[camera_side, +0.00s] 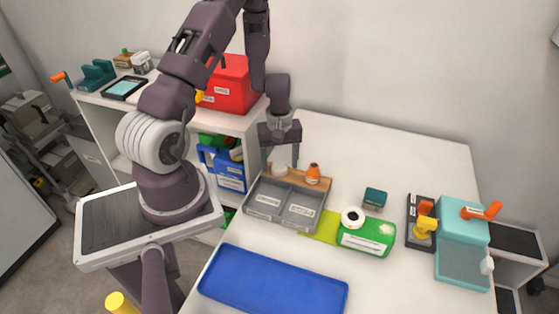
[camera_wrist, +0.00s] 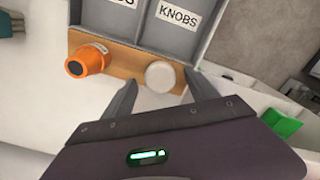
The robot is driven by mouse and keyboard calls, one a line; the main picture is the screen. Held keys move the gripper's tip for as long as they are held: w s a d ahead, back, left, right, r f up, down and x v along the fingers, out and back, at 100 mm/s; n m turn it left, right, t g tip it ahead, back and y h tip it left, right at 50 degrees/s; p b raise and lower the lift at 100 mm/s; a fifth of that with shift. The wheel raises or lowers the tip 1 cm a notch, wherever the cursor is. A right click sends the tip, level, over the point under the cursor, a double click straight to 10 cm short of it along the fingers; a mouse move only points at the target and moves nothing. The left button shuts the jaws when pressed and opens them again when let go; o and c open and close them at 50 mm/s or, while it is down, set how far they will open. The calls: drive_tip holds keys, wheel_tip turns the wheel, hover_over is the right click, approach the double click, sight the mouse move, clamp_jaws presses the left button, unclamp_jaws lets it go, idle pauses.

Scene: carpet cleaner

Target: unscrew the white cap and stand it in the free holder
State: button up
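The white cap (camera_wrist: 160,76) stands on the wooden holder strip (camera_wrist: 122,66) in the wrist view; it also shows small in the side view (camera_side: 279,169). My gripper (camera_wrist: 161,80) is open, its fingers spread on either side of the cap with gaps visible. In the side view my gripper (camera_side: 282,159) is just above the cap. An orange cap (camera_wrist: 85,62) sits on the same strip, to the left in the wrist view and to the right in the side view (camera_side: 313,174). A green bottle (camera_side: 372,234) lies on the table with a white, dark-centred round mouth (camera_side: 352,216).
A grey compartment tray (camera_side: 288,203) adjoins the strip; one label reads KNOBS. A blue tray (camera_side: 270,283) lies in front. A teal block (camera_side: 375,197) and a teal machine (camera_side: 462,241) with orange handle stand to the right. The table's back right is clear.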

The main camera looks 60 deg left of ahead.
sight(280, 166)
drive_tip(key=shift+r, duration=0.1)
wheel_tip(280, 166, up, 7)
drive_tip(key=shift+f, duration=0.1)
idle(0.7)
drive_tip(key=d+r+m+t, duration=0.1)
drive_tip(key=d+r+m, duration=0.2)
drive_tip(key=d+r, duration=0.4)
drive_tip(key=d+r+m+t, duration=0.2)
drive_tip(key=d+r+m, duration=0.25)
drive_tip(key=r, duration=0.45)
drive_tip(key=s+d+r+m+t, duration=0.1)
drive_tip(key=s+d+r+m, duration=0.3)
drive_tip(key=s, duration=0.3)
drive_tip(key=s+d+r+m+t, duration=0.1)
drive_tip(key=s+d+r+m, duration=0.2)
drive_tip(key=s+d+r, duration=0.1)
drive_tip(key=s+r, duration=0.1)
drive_tip(key=s, duration=0.1)
drive_tip(key=shift+s+r+m+t, duration=0.15)
drive_tip(key=shift+s+m+t, duration=0.15)
drive_tip(key=shift+s+m, duration=0.05)
